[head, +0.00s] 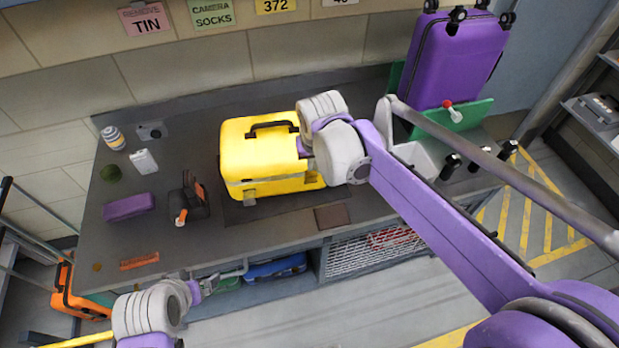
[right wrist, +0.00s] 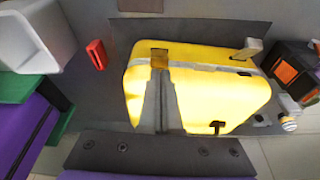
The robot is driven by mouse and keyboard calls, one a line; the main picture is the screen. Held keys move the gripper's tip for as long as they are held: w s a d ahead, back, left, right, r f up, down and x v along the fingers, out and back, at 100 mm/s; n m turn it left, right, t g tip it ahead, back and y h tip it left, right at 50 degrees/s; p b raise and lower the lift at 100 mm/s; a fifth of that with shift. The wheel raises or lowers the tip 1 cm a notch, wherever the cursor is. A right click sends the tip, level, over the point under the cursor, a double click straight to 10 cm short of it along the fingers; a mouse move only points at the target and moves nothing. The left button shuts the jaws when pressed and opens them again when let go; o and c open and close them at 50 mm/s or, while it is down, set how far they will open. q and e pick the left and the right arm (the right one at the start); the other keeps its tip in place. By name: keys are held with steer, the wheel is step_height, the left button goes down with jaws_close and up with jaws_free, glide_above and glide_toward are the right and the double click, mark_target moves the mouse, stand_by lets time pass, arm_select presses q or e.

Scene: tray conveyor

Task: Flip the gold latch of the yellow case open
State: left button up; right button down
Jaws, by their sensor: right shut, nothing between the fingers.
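The yellow case (head: 262,158) stands on the dark bench, its black handle on top. It fills the middle of the right wrist view (right wrist: 212,98). The gold latch (right wrist: 159,59) is on the case's edge there; in the head view my right arm hides it. A pale grey latch (right wrist: 248,48) sticks out farther along that side; it also shows in the head view (head: 249,201). My right gripper (right wrist: 158,80) is shut and empty, its tips just below the gold latch; contact cannot be told. My left gripper (head: 212,283) is low at the bench's front edge, away from the case; its jaw state is unclear.
A black tool with an orange end (head: 188,200) and a purple box (head: 129,206) lie left of the case. A white container (head: 145,161) and a striped jar (head: 113,138) stand farther back. A purple suitcase (head: 452,58) stands at the right.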

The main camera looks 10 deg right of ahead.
mark_target(312, 176)
steer(key=b+x, duration=0.1)
steer(key=x, duration=0.1)
steer(key=shift+d+f, duration=0.1)
steer(key=shift+f, duration=0.3)
steer(key=shift+w+f+b, duration=0.3)
steer(key=shift+f, duration=0.25)
steer(key=shift+w+f+b, duration=0.15)
steer(key=shift+f+b, duration=0.25)
steer(key=shift+f, duration=0.25)
arm_select(q)
steer(key=f, duration=0.2)
steer(key=s+f, duration=0.1)
steer(key=shift+s+f, duration=0.1)
steer(key=shift+f, duration=0.4)
arm_select(e)
steer(key=shift+f, duration=0.1)
arm_select(q)
steer(key=r+p, duration=0.1)
steer(key=w+r+p, duration=0.1)
steer(key=r, duration=0.1)
arm_select(e)
steer(key=v, duration=0.3)
steer(key=shift+w, duration=0.1)
